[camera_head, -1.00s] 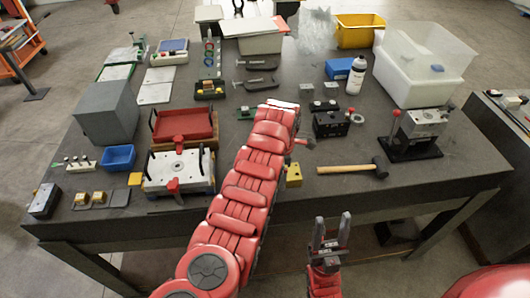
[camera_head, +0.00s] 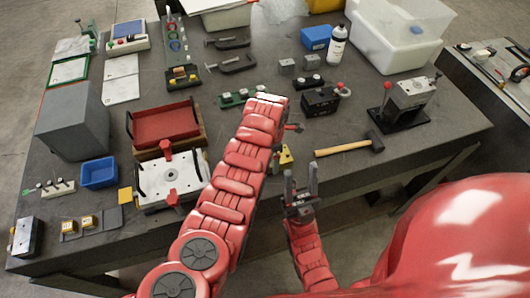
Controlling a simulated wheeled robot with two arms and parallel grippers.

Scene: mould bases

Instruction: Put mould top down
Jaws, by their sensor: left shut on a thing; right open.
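A pale mould plate (camera_head: 155,180) with a round centre hole, black side handles and red clamps lies at the table's front left. Behind it a red tray-like mould part (camera_head: 163,124) with black handles rests in a brown frame. I cannot tell which of these is the mould top. My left arm crosses the middle of the table, right of both. My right gripper (camera_head: 301,182) is open and empty, fingers pointing up in the picture, near the table's front edge.
A hammer (camera_head: 340,148) lies right of my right gripper. A black block (camera_head: 319,102) and a vise-like device (camera_head: 408,95) stand beyond. A grey box (camera_head: 72,122) and blue bin (camera_head: 99,172) are at the left. The table's right front is clear.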

